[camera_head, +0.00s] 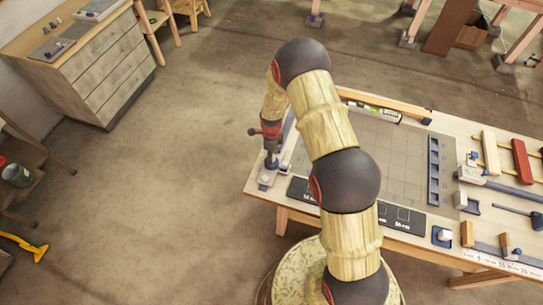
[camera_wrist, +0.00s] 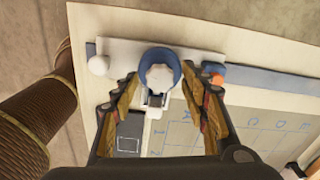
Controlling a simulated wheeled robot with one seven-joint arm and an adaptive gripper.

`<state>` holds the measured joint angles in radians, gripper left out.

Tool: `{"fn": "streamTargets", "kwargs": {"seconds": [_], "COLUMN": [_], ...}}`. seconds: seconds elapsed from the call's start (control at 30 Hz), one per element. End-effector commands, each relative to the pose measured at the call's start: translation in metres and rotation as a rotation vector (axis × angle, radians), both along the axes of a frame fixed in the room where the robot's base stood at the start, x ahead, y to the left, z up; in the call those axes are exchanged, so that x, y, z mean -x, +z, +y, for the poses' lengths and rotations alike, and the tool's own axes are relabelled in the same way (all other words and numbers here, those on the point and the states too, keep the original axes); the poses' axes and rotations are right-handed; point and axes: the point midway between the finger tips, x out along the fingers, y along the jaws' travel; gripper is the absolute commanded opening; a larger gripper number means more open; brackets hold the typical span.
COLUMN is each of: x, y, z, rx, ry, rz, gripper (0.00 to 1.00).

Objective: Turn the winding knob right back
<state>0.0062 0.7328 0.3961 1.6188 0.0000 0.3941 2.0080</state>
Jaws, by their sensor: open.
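In the wrist view a round knob (camera_wrist: 160,74), blue with a pale grey-white middle, sits on a white plate (camera_wrist: 122,50) at the table's edge. I take it for the winding knob. My gripper (camera_wrist: 161,84) is open, with one finger on each side of the knob. Gaps show between the fingers and the knob, and I cannot tell how far above it they are. In the head view my gripper (camera_head: 270,157) points down over the small pale fixture (camera_head: 267,180) at the table's left end. The knob is mostly hidden there.
A white ball (camera_wrist: 98,65) and an orange piece (camera_wrist: 217,80) flank the knob. A gridded board (camera_head: 385,145) lies right of it. Tools and wooden blocks crowd the table's right side. A drawer cabinet (camera_head: 100,70) stands far left; floor between is clear.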

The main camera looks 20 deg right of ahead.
Motion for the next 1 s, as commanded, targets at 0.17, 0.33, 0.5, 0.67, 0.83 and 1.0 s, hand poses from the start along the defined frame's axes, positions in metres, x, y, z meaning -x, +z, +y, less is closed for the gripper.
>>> {"fn": "streamTargets", "kwargs": {"seconds": [0.17,0.33,0.5,0.67,0.83,1.0], "x": [-0.0001,0.0,0.0,0.0,-0.0001,-0.0001], "y": [0.0001,0.0002,0.0003,0.0003,0.0004,0.0003], "z": [0.0,0.0,0.0,0.0,0.0,0.0], "rx": [0.0,0.0,0.0,0.0,0.0,0.0], "ry": [0.0,0.0,0.0,0.0,0.0,0.001], "rz": [0.0,0.0,0.0,0.0,0.0,0.0], "gripper": [0.45,0.35,0.26,0.17,0.07,0.01]}}
